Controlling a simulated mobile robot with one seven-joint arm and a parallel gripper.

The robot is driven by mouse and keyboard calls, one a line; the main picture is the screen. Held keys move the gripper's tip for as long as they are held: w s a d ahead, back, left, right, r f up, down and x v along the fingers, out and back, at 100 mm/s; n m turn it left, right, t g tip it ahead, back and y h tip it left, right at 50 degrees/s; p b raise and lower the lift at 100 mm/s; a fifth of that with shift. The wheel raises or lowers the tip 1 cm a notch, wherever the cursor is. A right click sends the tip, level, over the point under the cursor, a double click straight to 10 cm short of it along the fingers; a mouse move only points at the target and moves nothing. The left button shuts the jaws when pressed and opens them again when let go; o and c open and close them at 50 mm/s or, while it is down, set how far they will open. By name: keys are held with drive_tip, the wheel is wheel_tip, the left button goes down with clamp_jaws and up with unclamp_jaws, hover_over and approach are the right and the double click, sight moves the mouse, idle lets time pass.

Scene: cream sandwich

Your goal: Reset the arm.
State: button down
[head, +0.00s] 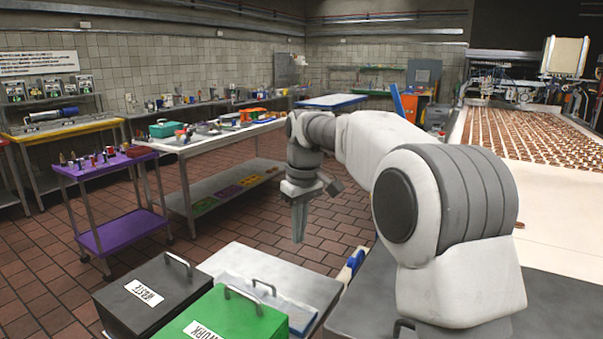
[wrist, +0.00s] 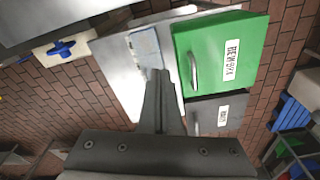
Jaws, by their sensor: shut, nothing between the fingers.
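My arm reaches out in front of me in the head view, bent at the elbow, with the wrist pointing down. My gripper (head: 299,222) hangs in the air above the far side of a grey table, its fingers together and empty. In the wrist view my gripper (wrist: 158,75) is shut, with nothing between the fingertips.
A green lidded bin (head: 226,318) and a black bin marked waste (head: 130,283) stand at the front, next to a grey table (head: 232,262). A purple cart (head: 90,170) and a long workbench (head: 225,134) stand at the left. A conveyor (head: 560,205) carries chocolate pieces at the right. Tiled floor lies between.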

drive_tip(key=s+d+r+m+t, duration=0.2)
drive_tip(key=s+d+r, duration=0.4)
drive_tip(key=s, duration=0.3)
drive_tip(key=s+d+f+m+t, duration=0.1)
drive_tip(key=s+d+m, duration=0.1)
drive_tip(key=s, duration=0.5)
drive_tip(key=s+d+f+m+t, duration=0.1)
drive_tip(key=s+d+f+m, duration=0.1)
drive_tip(key=s, duration=0.6)
drive_tip(key=s+d+f+m, duration=0.2)
drive_tip(key=s+d, duration=0.2)
drive_tip(key=s, duration=0.3)
drive_tip(key=shift+s+d+f+t+h+p, duration=0.2)
drive_tip(key=shift+d+f+t+h+p, duration=0.1)
drive_tip(key=shift+t+h+p, duration=0.15)
